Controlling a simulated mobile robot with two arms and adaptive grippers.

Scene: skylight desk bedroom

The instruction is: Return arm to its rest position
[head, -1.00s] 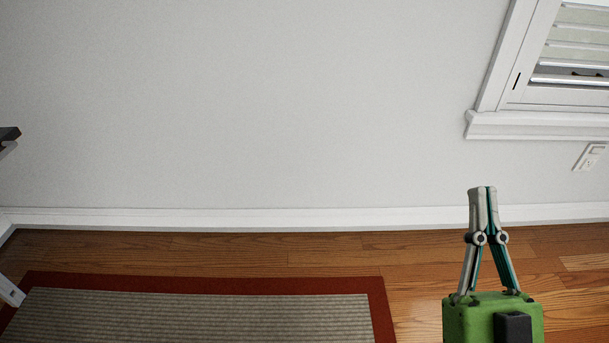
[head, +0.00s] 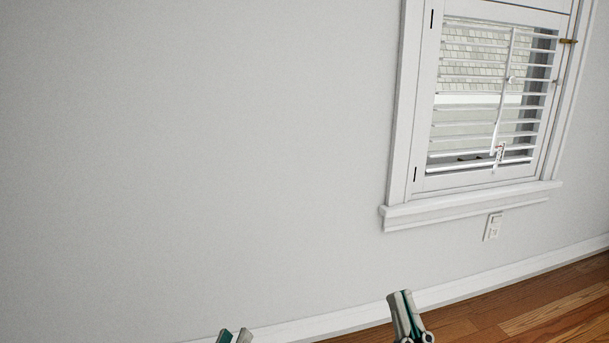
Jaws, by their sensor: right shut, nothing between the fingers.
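My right gripper (head: 401,294) shows at the bottom of the head view, right of the middle. Its two grey and teal fingers point up and are closed together, with nothing between them. The arm below it is cut off by the lower edge. My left gripper (head: 235,336) shows only as fingertips at the bottom edge, left of the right gripper. The rest of it is out of the picture, so its opening is not clear.
A plain grey wall (head: 200,150) fills most of the view. A shuttered window (head: 485,100) with a white sill (head: 470,206) is at the upper right, with an outlet (head: 493,227) below. A white baseboard (head: 470,290) borders the bare wooden floor (head: 545,310) at the lower right.

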